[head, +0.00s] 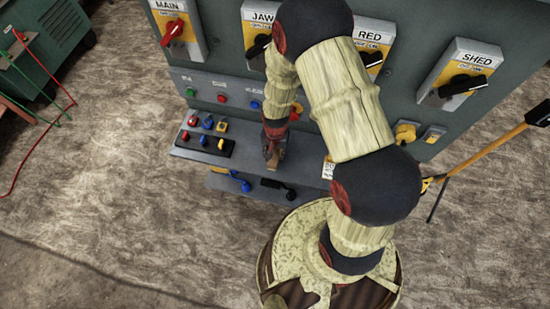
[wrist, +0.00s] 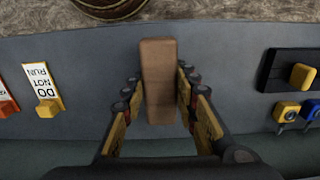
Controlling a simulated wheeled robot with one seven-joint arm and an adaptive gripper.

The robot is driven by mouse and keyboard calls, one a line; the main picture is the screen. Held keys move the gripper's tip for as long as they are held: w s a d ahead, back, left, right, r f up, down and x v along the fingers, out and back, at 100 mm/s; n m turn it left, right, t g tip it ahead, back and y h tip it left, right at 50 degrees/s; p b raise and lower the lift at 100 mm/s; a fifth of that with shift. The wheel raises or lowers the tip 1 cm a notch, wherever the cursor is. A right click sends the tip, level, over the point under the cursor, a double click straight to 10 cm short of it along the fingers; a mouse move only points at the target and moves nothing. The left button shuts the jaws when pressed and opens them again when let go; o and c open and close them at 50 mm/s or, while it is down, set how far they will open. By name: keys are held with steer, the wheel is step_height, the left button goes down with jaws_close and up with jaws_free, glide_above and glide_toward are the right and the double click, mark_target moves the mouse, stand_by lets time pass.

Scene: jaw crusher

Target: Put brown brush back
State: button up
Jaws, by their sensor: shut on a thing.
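The brown brush (wrist: 158,80) shows in the wrist view as a plain brown block between the two fingers. My gripper (wrist: 160,95) is shut on it, one finger along each side. In the head view the brush (head: 272,158) is a small brown piece under my gripper (head: 272,145), over the grey shelf (head: 310,165) of the cabinet. I cannot tell whether the brush touches the shelf. My arm hides part of the panel behind it.
A white "DO NOT RUN" tag (wrist: 42,85) lies on the opposite side. A yellow-handled tool (head: 485,150) leans at right.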

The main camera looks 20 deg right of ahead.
mark_target(275, 158)
steer(key=shift+w+d+f+b, duration=0.15)
steer(key=shift+f+b, duration=0.2)
steer(key=shift+f, duration=1.35)
steer(key=shift+f, duration=0.1)
steer(key=o, duration=1)
